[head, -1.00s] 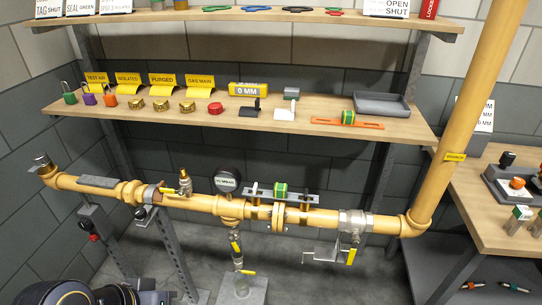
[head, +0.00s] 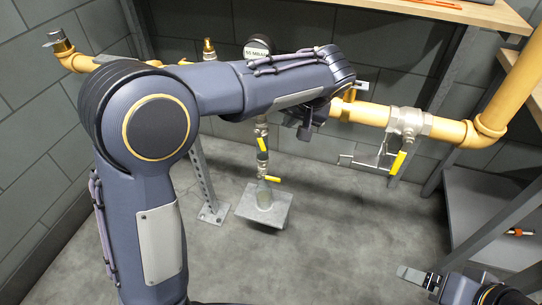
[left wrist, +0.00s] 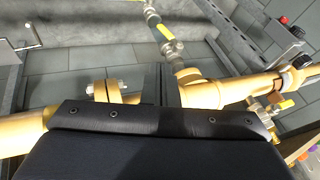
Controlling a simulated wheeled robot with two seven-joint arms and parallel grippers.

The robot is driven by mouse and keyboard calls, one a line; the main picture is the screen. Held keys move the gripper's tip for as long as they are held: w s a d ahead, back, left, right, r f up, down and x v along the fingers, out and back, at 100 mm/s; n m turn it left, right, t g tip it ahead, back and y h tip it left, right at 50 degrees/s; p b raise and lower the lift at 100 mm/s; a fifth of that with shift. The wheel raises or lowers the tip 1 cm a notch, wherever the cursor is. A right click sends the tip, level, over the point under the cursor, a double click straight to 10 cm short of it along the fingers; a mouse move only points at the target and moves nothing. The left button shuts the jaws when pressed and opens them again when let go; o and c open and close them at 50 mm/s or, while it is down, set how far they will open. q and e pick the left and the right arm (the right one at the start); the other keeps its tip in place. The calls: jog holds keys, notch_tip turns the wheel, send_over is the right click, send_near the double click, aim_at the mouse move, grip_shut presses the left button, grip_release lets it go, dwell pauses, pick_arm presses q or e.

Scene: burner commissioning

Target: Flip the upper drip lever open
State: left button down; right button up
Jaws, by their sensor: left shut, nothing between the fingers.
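The upper drip lever (head: 262,143) is a small yellow handle on the thin vertical drip leg below the gauge (head: 257,47). It also shows in the left wrist view (left wrist: 161,33), beyond the fingers. The lower drip lever (head: 273,179), also yellow, sticks out sideways just above the grey foot plate (head: 262,206). My left gripper (head: 304,131) is right of the upper lever and apart from it. In the left wrist view its dark fingers (left wrist: 164,84) are shut and empty, in front of the yellow pipe. My right gripper (head: 416,276) is low at the right; its jaw state is unclear.
The yellow main pipe (head: 360,112) runs across behind my left arm, which hides much of it. A steel valve (head: 408,122) with a yellow handle (head: 397,163) is at its right. A wooden shelf (head: 470,12) is above. The floor (head: 330,240) in front is clear.

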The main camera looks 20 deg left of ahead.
pick_arm(q)
jog(key=d, duration=0.1)
jog(key=b, duration=0.5)
send_near(265, 147)
jog(key=x, duration=0.6)
jog(key=shift+w+d+f+y, duration=0.25)
jog(key=shift+w+d+y, duration=0.05)
jog(key=y+b, duration=0.1)
jog(key=f+y+b, duration=0.1)
jog(key=b, duration=0.1)
jog(key=shift+a+f+m+t+y, duration=0.3)
jog(key=shift+a+t+y, duration=0.1)
jog(key=shift+a+r, duration=0.1)
jog(key=shift+r, duration=0.25)
